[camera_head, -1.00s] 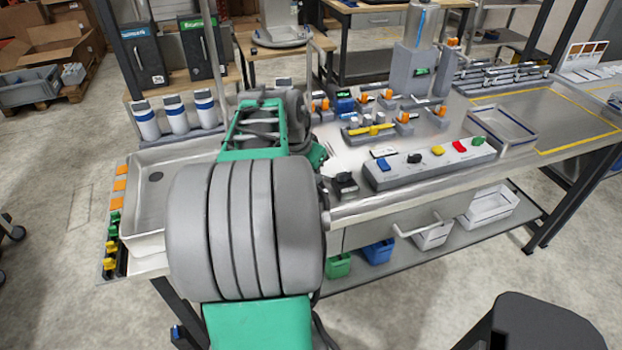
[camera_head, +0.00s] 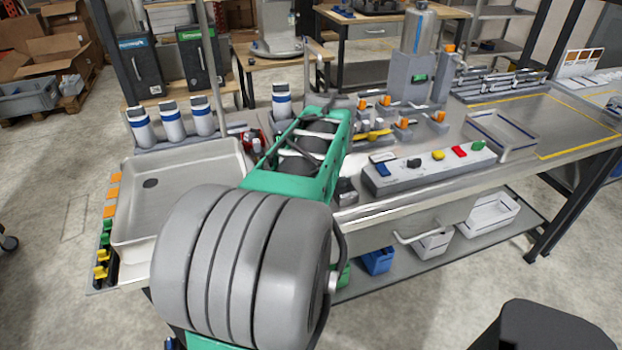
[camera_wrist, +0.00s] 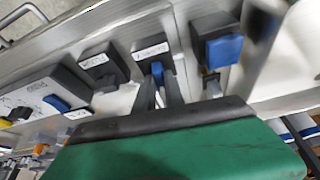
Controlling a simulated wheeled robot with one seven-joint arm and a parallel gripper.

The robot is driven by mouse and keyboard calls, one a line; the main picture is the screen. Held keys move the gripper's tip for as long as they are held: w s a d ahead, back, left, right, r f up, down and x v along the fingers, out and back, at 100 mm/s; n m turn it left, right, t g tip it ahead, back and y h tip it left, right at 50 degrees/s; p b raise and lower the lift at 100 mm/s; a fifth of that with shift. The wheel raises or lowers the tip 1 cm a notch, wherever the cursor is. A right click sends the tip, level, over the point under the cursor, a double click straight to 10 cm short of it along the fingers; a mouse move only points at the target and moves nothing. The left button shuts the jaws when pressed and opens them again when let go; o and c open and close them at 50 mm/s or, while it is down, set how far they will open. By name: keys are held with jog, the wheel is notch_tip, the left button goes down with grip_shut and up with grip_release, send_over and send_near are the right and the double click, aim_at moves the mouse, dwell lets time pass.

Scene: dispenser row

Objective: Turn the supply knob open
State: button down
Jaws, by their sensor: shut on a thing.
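In the wrist view my gripper (camera_wrist: 163,94) has its two narrow grey fingers close together on a small blue knob (camera_wrist: 157,70). The knob is on a dark block with a white label (camera_wrist: 150,50); the label is too small to read surely, so I cannot tell whether this is the supply knob. To the right, a similar dark block bears a larger blue part (camera_wrist: 222,50). In the head view my green arm reaches over the bench and hides the gripper and the held knob.
In the head view a grey panel with coloured buttons (camera_head: 425,170) lies right of my arm, with orange-handled valves (camera_head: 405,124) behind it. A shallow sink tray (camera_head: 215,165) is at left, with white-and-blue bottles (camera_head: 172,120) behind. A dark block (camera_wrist: 100,66) is beside the held knob.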

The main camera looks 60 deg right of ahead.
jog(key=shift+d+n, duration=0.1)
jog(key=shift+n, duration=0.4)
jog(key=shift+r+t, duration=0.1)
jog(key=shift+t, duration=0.2)
jog(key=c, duration=1.4)
grip_release()
jog(key=shift+c, duration=0.2)
jog(key=v, duration=0.7)
jog(key=shift+r+p, duration=0.3)
jog(key=shift+r, duration=0.05)
jog(key=shift+s, duration=0.15)
